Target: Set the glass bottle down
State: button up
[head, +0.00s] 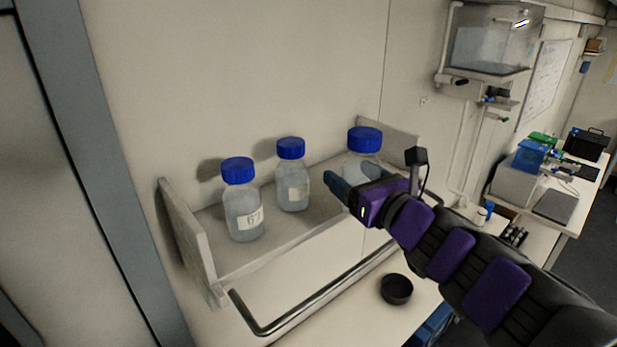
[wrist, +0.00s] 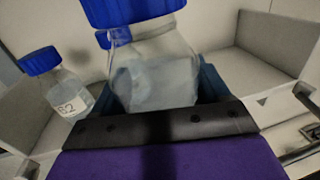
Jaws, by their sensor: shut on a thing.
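The glass bottle (head: 360,167) has a blue cap and clear contents. It is at the right end of a wall shelf (head: 240,262). My gripper (head: 352,178) is shut on its body from the front right. In the wrist view the bottle (wrist: 152,70) stands between the blue fingers, its cap cut by the top edge. It looks about upright. Its base is hidden behind my gripper, so I cannot tell whether it touches the shelf.
Two similar blue-capped bottles, a left one (head: 243,212) with a numbered label and a middle one (head: 292,180), stand on the shelf. A metal rail (head: 330,292) runs along its front. A dark round dish (head: 396,289) sits on the counter below.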

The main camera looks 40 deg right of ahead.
jog(key=shift+w+a+r, duration=0.1)
jog(key=shift+w+a, duration=0.25)
jog(key=shift+w, duration=0.1)
jog(key=shift+w+d+b, duration=0.1)
jog(key=shift+w+b, duration=0.25)
jog(key=shift+w, duration=0.4)
jog(key=w+d, duration=0.1)
jog(key=w+d+b, duration=0.1)
jog(key=w, duration=0.1)
jog(key=w+d+f, duration=0.1)
jog(key=w+d, duration=0.1)
jog(key=shift+f+b, duration=0.1)
jog(key=shift+b, duration=0.25)
jog(key=w, duration=0.2)
jog(key=w+d+b, duration=0.1)
jog(key=w, duration=0.1)
jog(key=w+d, duration=0.1)
jog(key=w, duration=0.2)
jog(key=shift+f, duration=0.15)
jog(key=shift+s+d+f+b, duration=0.2)
jog(key=shift+d+f+b, duration=0.25)
jog(key=shift+f+b, duration=0.4)
jog(key=f+b, duration=0.2)
jog(key=shift+w+a+b, duration=0.1)
jog(key=shift+a+b, duration=0.1)
jog(key=shift+b, duration=0.15)
jog(key=shift+a+r, duration=0.1)
jog(key=shift+a, duration=0.05)
